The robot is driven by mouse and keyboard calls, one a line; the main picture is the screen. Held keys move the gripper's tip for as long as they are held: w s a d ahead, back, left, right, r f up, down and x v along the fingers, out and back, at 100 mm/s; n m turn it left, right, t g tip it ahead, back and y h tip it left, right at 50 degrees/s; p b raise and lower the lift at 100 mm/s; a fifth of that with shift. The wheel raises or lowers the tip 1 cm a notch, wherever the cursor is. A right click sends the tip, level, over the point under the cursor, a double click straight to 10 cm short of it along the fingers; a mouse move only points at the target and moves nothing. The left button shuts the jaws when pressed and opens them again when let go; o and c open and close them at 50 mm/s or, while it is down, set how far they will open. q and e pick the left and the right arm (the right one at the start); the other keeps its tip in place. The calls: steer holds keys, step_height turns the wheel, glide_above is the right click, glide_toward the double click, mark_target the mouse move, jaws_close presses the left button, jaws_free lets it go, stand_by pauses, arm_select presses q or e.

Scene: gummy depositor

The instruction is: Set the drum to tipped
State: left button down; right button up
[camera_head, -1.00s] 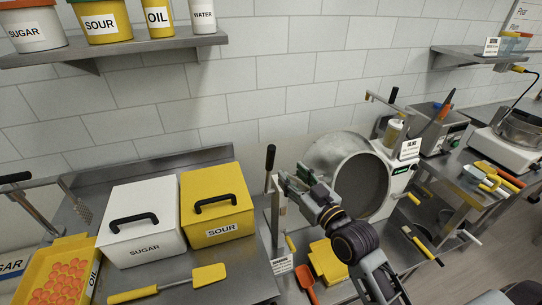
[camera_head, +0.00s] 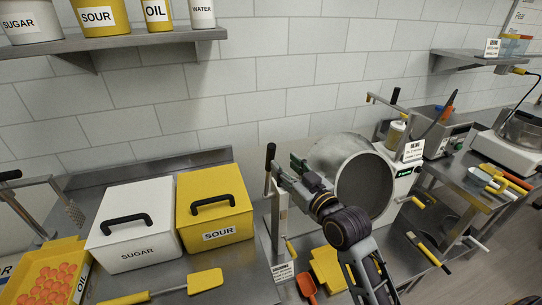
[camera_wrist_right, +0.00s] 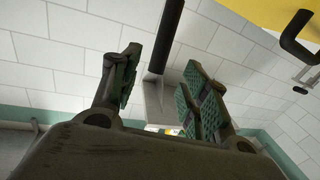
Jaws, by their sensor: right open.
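The steel drum (camera_head: 364,187) stands at the centre right of the head view, its round open mouth facing forward and to the right. An upright lever with a black handle (camera_head: 270,158) stands to its left. My right gripper (camera_head: 287,169) is open just right of this lever, in front of the drum's left side. In the right wrist view, the black handle (camera_wrist_right: 166,36) shows between the two spread fingers (camera_wrist_right: 160,83), reaching down from the top edge. I cannot tell whether a finger touches it. My left gripper is not in view.
White SUGAR (camera_head: 133,230) and yellow SOUR (camera_head: 215,208) boxes stand left of the lever. A yellow spatula (camera_head: 205,281) lies in front of them. A yellow tray (camera_head: 327,268) and an orange scoop (camera_head: 307,287) lie below my right arm. Wall shelves hang above.

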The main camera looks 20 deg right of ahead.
mark_target(274, 154)
steer(key=shift+x, duration=2)
steer(key=shift+p+x, duration=0.4)
steer(key=shift+x, duration=1.1)
steer(key=shift+w+a, duration=0.1)
steer(key=shift+w, duration=0.5)
steer(key=shift+w+a, duration=0.15)
steer(key=shift+w, duration=0.2)
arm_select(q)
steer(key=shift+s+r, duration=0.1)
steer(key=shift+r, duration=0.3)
